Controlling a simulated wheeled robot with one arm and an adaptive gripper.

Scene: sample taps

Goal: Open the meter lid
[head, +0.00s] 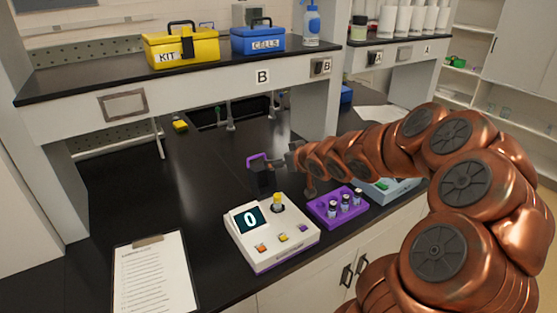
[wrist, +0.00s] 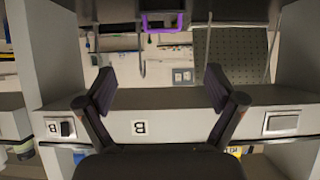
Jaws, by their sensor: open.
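The white meter (head: 270,245) stands on the black bench, its screen reading 0. A yellow-capped vial (head: 277,201) stands upright in its uncovered well. A dark block with a purple handle (head: 257,157), apparently the meter lid (head: 262,180), stands raised behind the well. My gripper (head: 280,163) is beside the handle, on its right, small and partly hard to make out. In the wrist view my gripper (wrist: 160,89) is open with nothing between its fingers. The purple handle (wrist: 163,29) shows there at the top middle, outside the fingers.
A purple rack (head: 338,207) with several vials stands right of the meter, under my arm. A clipboard (head: 152,272) lies left. Behind are a sink (head: 232,113) and a shelf with a yellow kit box (head: 182,49) and blue cells box (head: 257,41).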

